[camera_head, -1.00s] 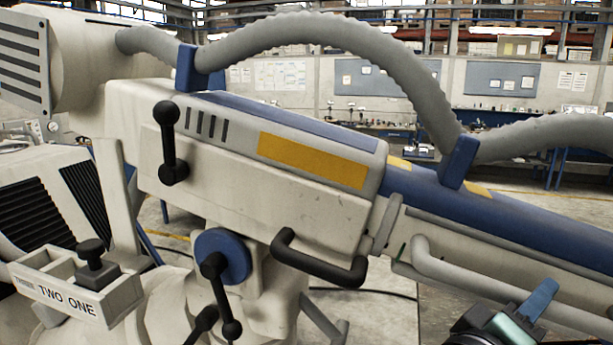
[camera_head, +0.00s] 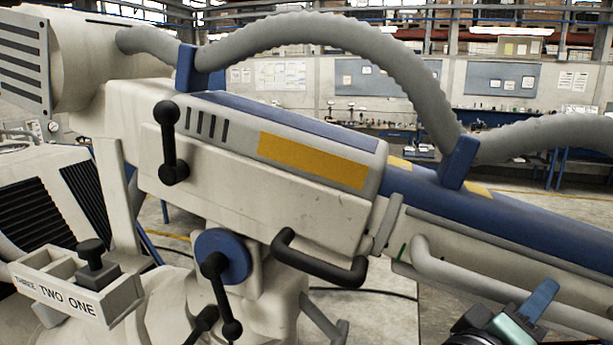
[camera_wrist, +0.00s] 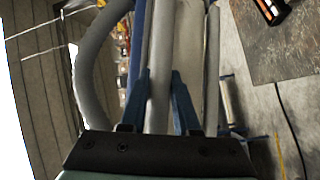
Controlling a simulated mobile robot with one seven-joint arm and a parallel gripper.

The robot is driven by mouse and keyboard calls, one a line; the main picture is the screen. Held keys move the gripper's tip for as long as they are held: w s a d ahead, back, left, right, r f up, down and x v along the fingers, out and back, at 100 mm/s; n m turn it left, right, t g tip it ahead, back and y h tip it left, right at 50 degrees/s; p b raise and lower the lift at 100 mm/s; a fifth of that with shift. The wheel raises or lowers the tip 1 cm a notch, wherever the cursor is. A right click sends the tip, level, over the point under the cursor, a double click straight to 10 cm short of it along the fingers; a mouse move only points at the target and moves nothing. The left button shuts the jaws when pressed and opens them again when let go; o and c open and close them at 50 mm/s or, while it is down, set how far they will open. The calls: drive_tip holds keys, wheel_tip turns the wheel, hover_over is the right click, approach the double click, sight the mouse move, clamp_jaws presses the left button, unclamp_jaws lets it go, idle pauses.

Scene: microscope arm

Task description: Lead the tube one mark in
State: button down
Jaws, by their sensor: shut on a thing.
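The blue tube (camera_head: 520,222) runs from the right edge down-right to up-left and enters the cream housing (camera_head: 270,190). Yellow marks (camera_head: 400,163) show on its top near the housing mouth. My gripper (camera_head: 530,308) is at the lower right, at the bar's lower stretch. In the wrist view my gripper's two blue fingers (camera_wrist: 160,100) stand on either side of the grey bar (camera_wrist: 160,60) and are shut on it. The exact contact is partly hidden in the head view.
A grey corrugated hose (camera_head: 340,25) arches above through blue brackets (camera_head: 459,160). Black levers (camera_head: 168,140) and a black handle (camera_head: 320,265) stick out of the housing. A small box (camera_head: 70,290) reading THREE TWO ONE is at left. Clear floor (camera_head: 450,305) shows below.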

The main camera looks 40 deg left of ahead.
sight(503, 301)
drive_tip(key=shift+a+r, duration=0.1)
drive_tip(key=shift+a, duration=0.3)
drive_tip(key=shift+s+a+r, duration=0.15)
drive_tip(key=shift+s+a, duration=0.1)
drive_tip(key=shift+a, duration=0.25)
drive_tip(key=shift+s+a+r, duration=0.1)
drive_tip(key=shift+s+a, duration=0.15)
drive_tip(key=shift+a, duration=0.25)
idle(0.4)
unclamp_jaws()
drive_tip(key=shift+d, duration=0.15)
idle(0.3)
drive_tip(key=b+v, duration=0.3)
drive_tip(key=v, duration=1)
drive_tip(key=shift+b, duration=0.4)
